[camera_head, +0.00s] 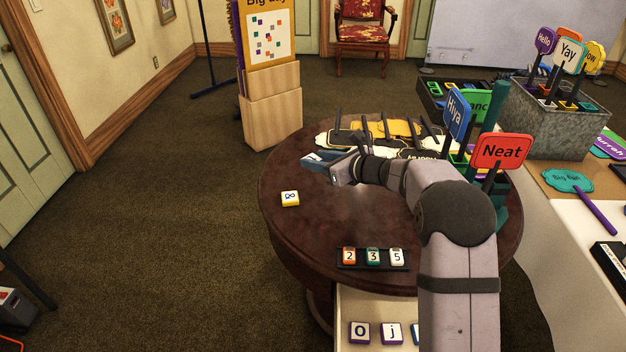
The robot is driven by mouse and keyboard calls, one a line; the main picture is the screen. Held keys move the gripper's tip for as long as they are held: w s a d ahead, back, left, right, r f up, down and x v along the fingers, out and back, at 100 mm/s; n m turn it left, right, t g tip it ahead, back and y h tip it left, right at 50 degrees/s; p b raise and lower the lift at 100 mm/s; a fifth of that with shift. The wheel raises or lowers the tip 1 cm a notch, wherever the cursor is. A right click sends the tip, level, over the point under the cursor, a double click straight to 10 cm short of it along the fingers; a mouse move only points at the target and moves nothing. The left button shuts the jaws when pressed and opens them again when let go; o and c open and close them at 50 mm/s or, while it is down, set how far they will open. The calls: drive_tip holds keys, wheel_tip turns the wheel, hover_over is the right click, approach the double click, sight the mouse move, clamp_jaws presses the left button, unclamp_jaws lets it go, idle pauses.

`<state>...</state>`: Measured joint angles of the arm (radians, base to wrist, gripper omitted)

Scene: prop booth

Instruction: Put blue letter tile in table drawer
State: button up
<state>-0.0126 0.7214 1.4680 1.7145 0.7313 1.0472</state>
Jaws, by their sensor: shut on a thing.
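My gripper (328,164) is over the back left part of the round dark table (325,217). It is shut on a small blue thing (317,158); no letter can be read on it, and my fingers hide part of it. The table drawer (362,306) is open below the table's front edge, with a pale inside. In it lie a purple-edged "o" tile (360,331), a purple-edged "j" tile (391,332) and a blue-edged tile (415,334) mostly hidden behind my arm.
A yellow-edged "8" tile (290,198) lies at the table's left. A black rack (345,264) holds number tiles near the front edge. Signs, including a red "Neat" sign (501,151), stand at the right. White and yellow signs (376,130) lie at the back.

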sight(317, 196)
drive_tip(key=shift+f+b, duration=0.5)
drive_tip(key=shift+f, duration=4.5)
drive_tip(key=shift+f+b, duration=0.25)
drive_tip(key=shift+b, duration=0.05)
drive_tip(key=o, duration=0.9)
drive_tip(key=shift+r, duration=0.1)
drive_tip(key=shift+r, duration=0.1)
drive_tip(key=shift+r+p, duration=0.2)
drive_tip(key=shift+p, duration=0.2)
drive_tip(key=v, duration=1.1)
drive_tip(key=shift+s+d, duration=0.25)
drive_tip(key=shift+s, duration=0.1)
drive_tip(key=o, duration=0.4)
